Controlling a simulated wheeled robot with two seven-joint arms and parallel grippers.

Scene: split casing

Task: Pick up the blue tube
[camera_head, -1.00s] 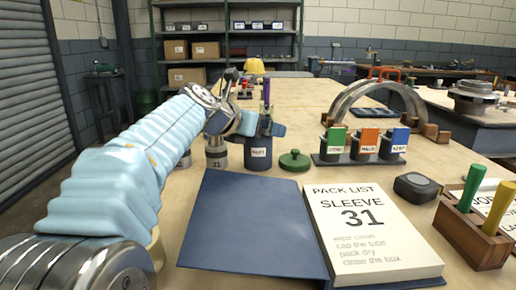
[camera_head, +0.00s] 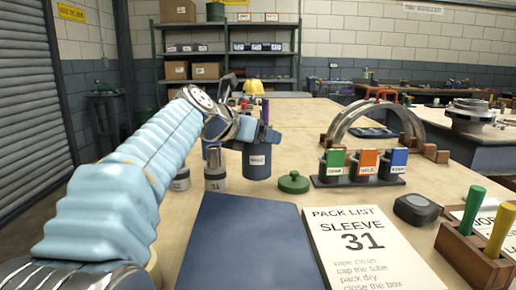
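The blue tube (camera_head: 257,162) is a dark blue upright cylinder with a white label, near the middle of the head view. My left gripper (camera_head: 258,133) is at its upper end and seems shut on it. The grip and the tube's top are partly hidden by the gripper. The tube stands upright and appears slightly above the table. My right gripper is not in view.
A green lid (camera_head: 293,182) lies to the right. A booklet (camera_head: 352,240), a rack (camera_head: 360,180) of labelled blocks and a wooden holder (camera_head: 475,255) occupy the right.

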